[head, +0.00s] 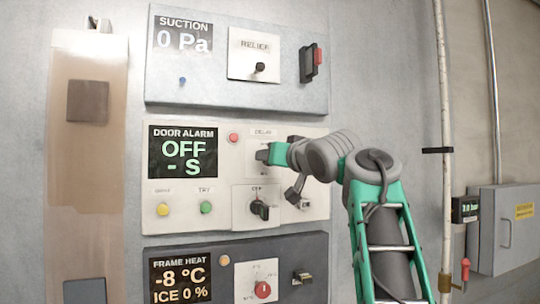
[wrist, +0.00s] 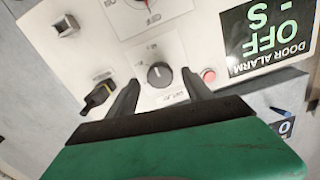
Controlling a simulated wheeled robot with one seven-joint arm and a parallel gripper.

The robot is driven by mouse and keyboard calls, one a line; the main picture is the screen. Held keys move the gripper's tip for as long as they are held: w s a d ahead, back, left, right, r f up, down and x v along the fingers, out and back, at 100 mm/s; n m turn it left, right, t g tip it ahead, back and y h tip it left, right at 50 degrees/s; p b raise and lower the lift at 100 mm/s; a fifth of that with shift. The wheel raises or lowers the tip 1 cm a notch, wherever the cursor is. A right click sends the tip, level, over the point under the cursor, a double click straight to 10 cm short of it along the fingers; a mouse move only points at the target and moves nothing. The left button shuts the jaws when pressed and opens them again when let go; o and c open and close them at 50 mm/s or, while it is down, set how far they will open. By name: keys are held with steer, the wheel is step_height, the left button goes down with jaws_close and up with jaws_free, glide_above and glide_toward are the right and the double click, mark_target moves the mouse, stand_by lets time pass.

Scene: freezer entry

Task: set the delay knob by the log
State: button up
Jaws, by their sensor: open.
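The delay knob (wrist: 158,73) is a dark round knob on a pale plate, seen upside down in the wrist view. In the head view its DELAY label (head: 263,132) shows, but my gripper hides the knob. My gripper (wrist: 161,78) is open, with one dark finger on each side of the knob and gaps to it. In the head view my gripper (head: 263,155) is in front of the delay plate. The door alarm display (head: 183,152) reads OFF and - S. The knob's exact setting is too small to read. No log can be made out.
Below is another dark knob (head: 260,209) on its own plate. A red button (head: 233,138), a yellow button (head: 163,209) and a green button (head: 206,207) are on the same panel. The suction panel (head: 215,93) is above; the frame heat panel (head: 230,247) is below.

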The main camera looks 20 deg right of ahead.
steer(key=w+p, duration=0.1)
steer(key=w, duration=0.2)
steer(key=shift+w, duration=0.35)
jaws_close()
